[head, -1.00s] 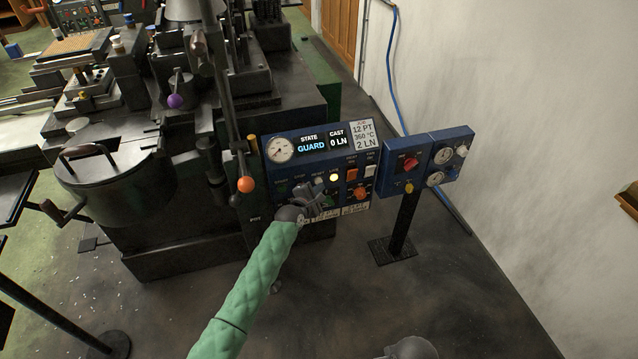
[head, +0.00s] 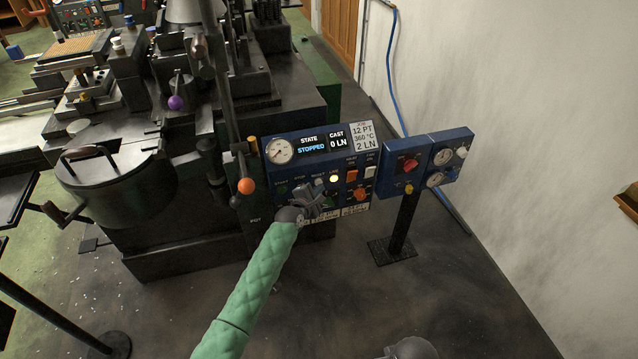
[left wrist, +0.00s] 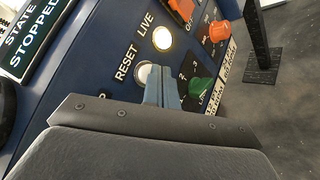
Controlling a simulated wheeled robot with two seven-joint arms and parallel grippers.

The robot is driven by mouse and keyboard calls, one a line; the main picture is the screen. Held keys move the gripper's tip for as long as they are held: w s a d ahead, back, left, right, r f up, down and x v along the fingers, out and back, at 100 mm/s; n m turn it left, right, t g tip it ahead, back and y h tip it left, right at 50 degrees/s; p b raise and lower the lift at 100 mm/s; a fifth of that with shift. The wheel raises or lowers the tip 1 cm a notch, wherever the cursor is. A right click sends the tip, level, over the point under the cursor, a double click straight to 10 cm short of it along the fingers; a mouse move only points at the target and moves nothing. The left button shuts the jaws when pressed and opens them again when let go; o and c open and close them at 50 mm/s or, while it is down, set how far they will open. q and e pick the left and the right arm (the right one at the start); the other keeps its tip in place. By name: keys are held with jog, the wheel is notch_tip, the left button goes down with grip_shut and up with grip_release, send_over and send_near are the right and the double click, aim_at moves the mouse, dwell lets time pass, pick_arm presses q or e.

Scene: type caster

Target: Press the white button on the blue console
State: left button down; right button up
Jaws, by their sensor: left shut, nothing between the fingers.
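The blue console (head: 272,172) stands at the front of the machine, with a gauge, a display reading STATE STOPPED and several buttons. The white button (left wrist: 143,73) labelled RESET shows in the left wrist view, partly covered by my fingertips. My left gripper (left wrist: 158,74) is shut and empty, its tips at or just before that button; I cannot tell whether they touch it. In the head view, my left gripper (head: 317,192) is at the console's lower middle. A lit round lamp (left wrist: 163,38) labelled LIVE is beside the button.
A green knob (left wrist: 200,86) and an orange knob (left wrist: 219,31) sit close to my fingers. A second blue panel (head: 421,160) on a black post stands to the right. An orange-ended lever (head: 246,186) stands left of the console. The floor in front is clear.

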pick_arm(q)
jog(key=s+d+p, duration=0.2)
jog(key=s+p, duration=0.1)
jog(key=s, duration=0.2)
jog(key=shift+s+p, duration=0.3)
jog(key=shift+s, duration=0.05)
dwell(0.4)
dwell(0.7)
